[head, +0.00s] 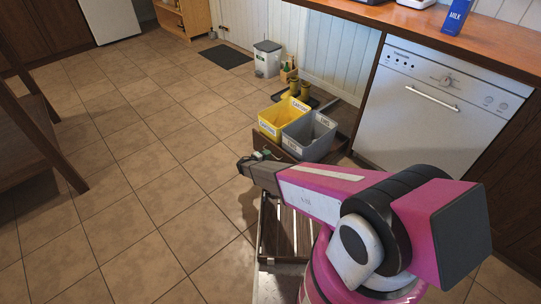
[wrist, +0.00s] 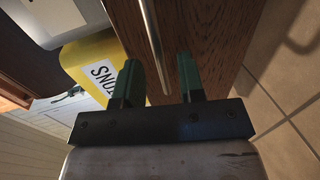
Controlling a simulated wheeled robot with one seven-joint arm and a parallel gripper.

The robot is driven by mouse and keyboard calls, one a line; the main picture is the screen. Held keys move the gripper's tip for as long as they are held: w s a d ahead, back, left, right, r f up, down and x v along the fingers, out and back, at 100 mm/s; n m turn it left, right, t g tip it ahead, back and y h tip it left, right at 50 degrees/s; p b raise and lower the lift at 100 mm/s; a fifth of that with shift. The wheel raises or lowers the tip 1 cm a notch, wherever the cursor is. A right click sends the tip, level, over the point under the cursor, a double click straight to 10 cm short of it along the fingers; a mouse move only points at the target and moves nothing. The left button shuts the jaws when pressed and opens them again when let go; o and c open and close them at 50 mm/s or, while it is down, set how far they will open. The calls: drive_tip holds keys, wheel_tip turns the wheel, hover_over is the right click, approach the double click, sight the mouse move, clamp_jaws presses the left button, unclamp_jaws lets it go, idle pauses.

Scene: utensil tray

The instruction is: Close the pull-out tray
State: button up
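The pull-out tray stands open, holding a yellow bin (head: 284,112) and a grey bin (head: 309,137). Its wooden front panel (wrist: 212,35) fills much of the wrist view, with a metal bar handle (wrist: 154,45) on it. My gripper (wrist: 159,72) is open, its two green fingers apart. The handle's end lies between the fingers in the picture; contact with it cannot be told. In the head view my gripper (head: 262,157) is at the front of the tray, hiding part of the panel. The yellow bin also shows in the wrist view (wrist: 82,65).
A white dishwasher (head: 432,110) stands right of the tray under the wooden counter (head: 450,35). Yellow boots (head: 299,91) and a grey pedal bin (head: 267,60) are behind it. A slatted wooden crate (head: 285,225) is below my arm.

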drive_tip(key=shift+x, duration=1.6)
clamp_jaws()
drive_tip(key=shift+w+d, duration=0.1)
